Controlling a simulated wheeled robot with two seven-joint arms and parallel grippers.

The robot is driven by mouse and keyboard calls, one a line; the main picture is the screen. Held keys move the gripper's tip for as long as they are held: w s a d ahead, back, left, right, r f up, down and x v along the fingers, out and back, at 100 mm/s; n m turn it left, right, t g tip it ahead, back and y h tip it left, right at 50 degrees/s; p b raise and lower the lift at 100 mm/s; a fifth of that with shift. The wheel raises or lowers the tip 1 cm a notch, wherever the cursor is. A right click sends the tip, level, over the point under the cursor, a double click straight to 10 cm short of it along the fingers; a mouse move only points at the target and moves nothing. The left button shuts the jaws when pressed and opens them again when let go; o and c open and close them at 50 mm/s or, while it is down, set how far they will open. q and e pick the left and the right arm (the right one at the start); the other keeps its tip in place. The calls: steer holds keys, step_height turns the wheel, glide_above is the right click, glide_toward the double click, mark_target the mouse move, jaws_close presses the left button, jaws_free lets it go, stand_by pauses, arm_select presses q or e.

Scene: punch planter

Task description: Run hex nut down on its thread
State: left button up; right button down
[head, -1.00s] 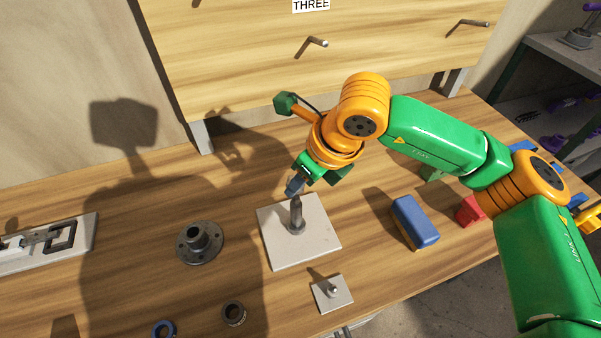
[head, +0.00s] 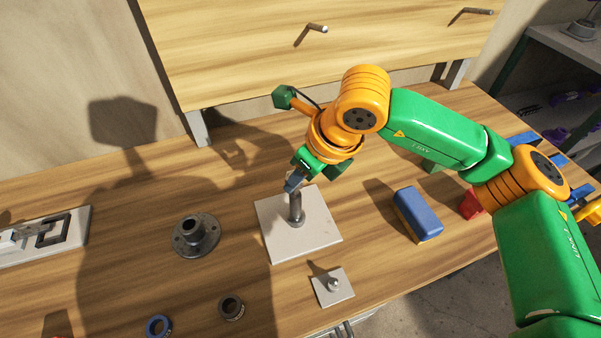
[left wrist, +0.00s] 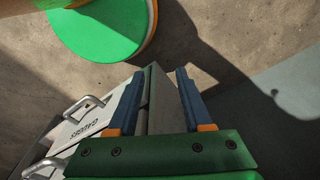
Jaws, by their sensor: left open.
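An upright dark stud (head: 296,207) stands on a pale square plate (head: 272,233) on the workbench, with a thicker dark collar at its foot. My right gripper (head: 294,184) is at the stud's top, and its blue-grey fingers overlap the tip. Whether they are closed on anything there is hidden. I cannot make out a hex nut for certain at the stud or in the fingers. My left gripper (left wrist: 157,92) shows in the left wrist view, its fingers apart and empty, and it is not in the head view.
A round flange (head: 194,235) lies left of the plate, and a small plate with a peg (head: 333,287) in front. A dark ring (head: 231,308) and a blue ring (head: 158,326) lie near the front. A blue block (head: 418,214) stands right. A cabinet (left wrist: 92,122) is below my left gripper.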

steer(key=shift+f+b, duration=1.15)
steer(key=shift+r, duration=0.1)
